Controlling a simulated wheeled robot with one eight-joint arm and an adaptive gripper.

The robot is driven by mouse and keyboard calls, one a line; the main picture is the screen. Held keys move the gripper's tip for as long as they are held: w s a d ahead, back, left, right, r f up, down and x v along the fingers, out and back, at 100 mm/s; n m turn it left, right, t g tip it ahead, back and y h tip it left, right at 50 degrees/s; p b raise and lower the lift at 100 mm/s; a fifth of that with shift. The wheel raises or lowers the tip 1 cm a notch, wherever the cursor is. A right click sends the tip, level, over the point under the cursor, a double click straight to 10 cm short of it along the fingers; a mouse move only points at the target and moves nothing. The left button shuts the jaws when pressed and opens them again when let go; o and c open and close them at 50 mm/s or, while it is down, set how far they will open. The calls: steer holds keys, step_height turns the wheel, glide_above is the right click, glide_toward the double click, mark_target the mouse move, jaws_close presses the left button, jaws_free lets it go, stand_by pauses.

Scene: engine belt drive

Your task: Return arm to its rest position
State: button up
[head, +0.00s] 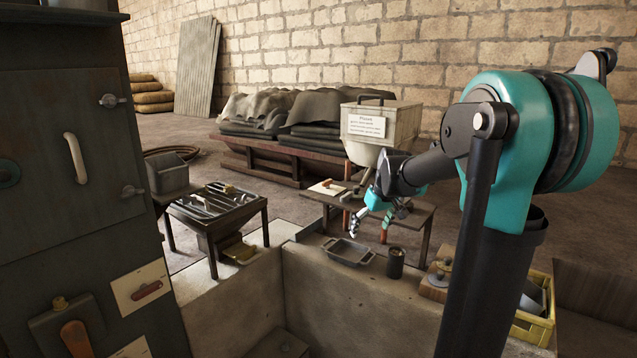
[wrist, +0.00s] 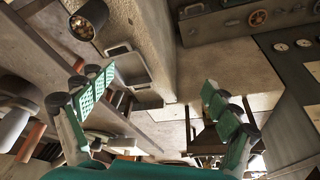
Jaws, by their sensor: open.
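My teal-and-black arm rises at the right of the head view and reaches left over the low wall. My gripper (head: 371,224) is small there, pointing down above the ledge, right of the shallow metal tray (head: 349,252). In the wrist view my gripper (wrist: 160,84) has its two green-padded fingers spread wide, with nothing between the pads. The tray (wrist: 127,66) shows beyond the left finger. No engine belt can be made out in either view.
A dark can (head: 396,263) stands on the concrete ledge (head: 310,262) near the tray. A yellow crate (head: 535,322) is right of my arm. A tall dark cabinet (head: 70,170) fills the left.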

steer(key=s+d+f+m, duration=0.1)
steer(key=s+f, duration=0.4)
steer(key=s, duration=0.4)
steer(key=s+d+f+m+h, duration=0.1)
steer(key=s+f+m, duration=0.1)
steer(key=s+f, duration=0.3)
steer(key=s+f+m, duration=0.1)
steer(key=s+f, duration=0.4)
steer(key=s, duration=0.7)
steer(key=shift+s+d+f+m+t+h, duration=0.3)
steer(key=shift+s+d+m, duration=0.1)
